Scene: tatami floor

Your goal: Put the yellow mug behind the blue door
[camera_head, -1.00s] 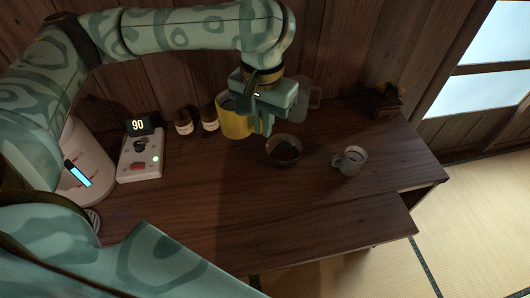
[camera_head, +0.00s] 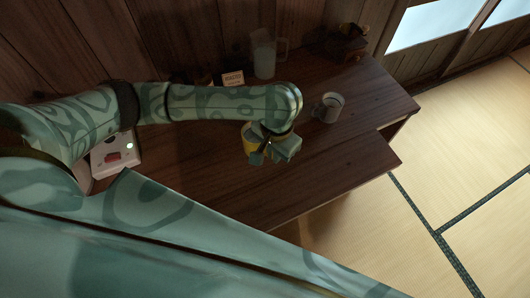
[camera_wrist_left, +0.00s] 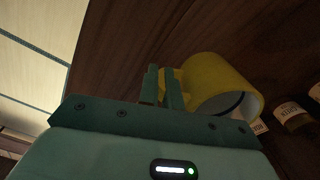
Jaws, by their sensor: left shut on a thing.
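The yellow mug (camera_head: 249,137) is mostly hidden by my left gripper in the head view. In the left wrist view the mug (camera_wrist_left: 217,84) shows clearly, with its handle between the two fingers. My left gripper (camera_head: 268,153) is shut on the mug's handle, over the front part of the wooden table. The gripper also shows in the left wrist view (camera_wrist_left: 164,88). I cannot tell how far the mug is above the tabletop. My right gripper is not in view. No blue door shows in either view.
A grey mug (camera_head: 328,108) stands on the table (camera_head: 348,135) to the right. A clear pitcher (camera_head: 264,58) and a dark wooden object (camera_head: 346,43) stand at the back. A white device (camera_head: 116,155) sits at the left. Tatami floor (camera_head: 450,130) lies open at right.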

